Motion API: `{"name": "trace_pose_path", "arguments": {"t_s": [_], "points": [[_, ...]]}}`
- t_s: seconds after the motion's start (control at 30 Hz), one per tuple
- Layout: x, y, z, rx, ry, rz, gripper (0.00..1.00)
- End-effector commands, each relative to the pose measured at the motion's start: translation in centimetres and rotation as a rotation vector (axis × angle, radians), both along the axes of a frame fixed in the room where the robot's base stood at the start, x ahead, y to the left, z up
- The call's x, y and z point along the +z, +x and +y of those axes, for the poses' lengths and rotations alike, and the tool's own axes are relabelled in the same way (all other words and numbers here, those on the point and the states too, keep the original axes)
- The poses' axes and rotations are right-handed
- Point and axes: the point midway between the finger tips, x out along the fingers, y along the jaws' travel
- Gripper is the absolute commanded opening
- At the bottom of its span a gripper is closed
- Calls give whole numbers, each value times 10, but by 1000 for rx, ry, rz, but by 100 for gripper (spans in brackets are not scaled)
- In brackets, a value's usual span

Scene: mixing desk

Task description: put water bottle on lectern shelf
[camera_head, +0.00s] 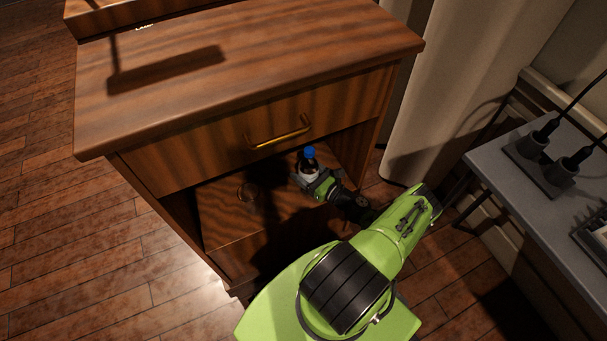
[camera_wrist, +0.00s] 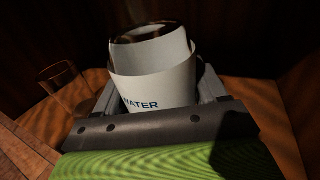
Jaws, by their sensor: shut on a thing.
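The water bottle (camera_head: 308,162) has a blue cap and a dark upper part in the head view. In the wrist view the bottle (camera_wrist: 152,72) shows a white label with "WATER" on it. My gripper (camera_head: 306,176) is shut around the bottle, with a jaw on each side of it. The bottle looks upright inside the open lectern shelf (camera_head: 225,215), below the drawer. I cannot tell whether the bottle's base touches the shelf board. The lectern (camera_head: 240,70) is brown wood with a brass drawer handle (camera_head: 278,132).
A clear glass (camera_head: 248,195) stands on the shelf left of the bottle; it also shows in the wrist view (camera_wrist: 62,80). The lectern's side walls and drawer bound the opening. A grey table (camera_head: 540,185) with black plugs stands at the right, near a pale curtain (camera_head: 450,80).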

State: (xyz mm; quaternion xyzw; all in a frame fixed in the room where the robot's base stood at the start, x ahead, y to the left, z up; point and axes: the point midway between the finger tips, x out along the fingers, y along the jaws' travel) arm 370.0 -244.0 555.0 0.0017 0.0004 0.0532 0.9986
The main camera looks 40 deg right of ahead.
Motion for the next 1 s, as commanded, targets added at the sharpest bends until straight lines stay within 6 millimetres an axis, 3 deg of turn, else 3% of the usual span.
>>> {"name": "trace_pose_path", "arguments": {"t_s": [0.33, 0.37, 0.5, 0.83, 1.0], "points": [[-3, 0, 0, 0, 0, -5, 17], [-5, 0, 0, 0, -1, -1, 73], [-4, 0, 0, 0, -1, -1, 94], [-1, 0, 0, 1, 0, -1, 97], [-1, -34, -5, -6, 0, 1, 97]]}}
